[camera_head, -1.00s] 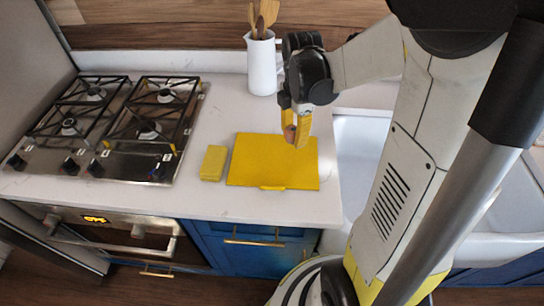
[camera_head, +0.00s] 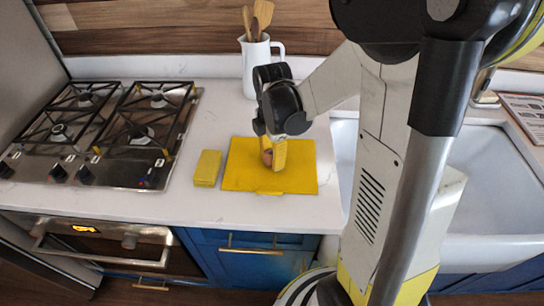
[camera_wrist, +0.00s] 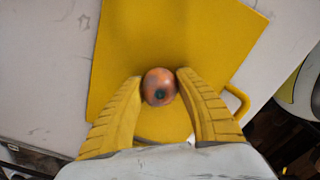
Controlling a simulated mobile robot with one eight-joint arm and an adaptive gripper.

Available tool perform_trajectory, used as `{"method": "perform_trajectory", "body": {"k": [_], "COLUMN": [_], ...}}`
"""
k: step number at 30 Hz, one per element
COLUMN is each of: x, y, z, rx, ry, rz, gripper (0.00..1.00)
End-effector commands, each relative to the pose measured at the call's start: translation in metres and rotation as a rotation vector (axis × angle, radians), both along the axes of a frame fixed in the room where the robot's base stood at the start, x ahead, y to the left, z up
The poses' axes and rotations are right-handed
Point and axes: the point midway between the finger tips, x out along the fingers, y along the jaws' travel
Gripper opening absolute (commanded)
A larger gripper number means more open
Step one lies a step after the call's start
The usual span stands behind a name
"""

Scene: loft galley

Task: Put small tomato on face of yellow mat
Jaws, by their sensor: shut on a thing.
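The small tomato (camera_wrist: 159,86) is orange-red with a dark spot and sits between the two yellow fingers of my gripper (camera_wrist: 159,88) in the wrist view. My gripper (camera_head: 273,158) is shut on it. In the head view the tomato (camera_head: 267,157) is partly hidden by a finger. The yellow mat (camera_head: 235,178) lies flat on the white counter, and my gripper is over its middle part. The mat (camera_wrist: 215,30) fills much of the wrist view behind the tomato. I cannot tell whether the tomato touches the mat.
A yellow sponge-like block (camera_head: 207,168) lies just left of the mat. A gas stove (camera_head: 105,135) is farther left. A white jug (camera_head: 257,60) with wooden utensils stands behind. A white sink (camera_head: 490,190) is at the right.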

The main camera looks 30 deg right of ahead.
Motion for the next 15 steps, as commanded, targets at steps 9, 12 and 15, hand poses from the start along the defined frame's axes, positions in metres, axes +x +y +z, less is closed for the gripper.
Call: {"method": "perform_trajectory", "body": {"k": [9, 12, 15], "x": [0.000, 0.000, 0.000], "y": [0.000, 0.000, 0.000], "z": [-0.001, 0.000, 0.008], "rx": [0.000, 0.000, 0.000], "ry": [0.000, 0.000, 0.000], "rz": [0.000, 0.000, 0.000], "gripper": [0.60, 0.60, 0.60]}}
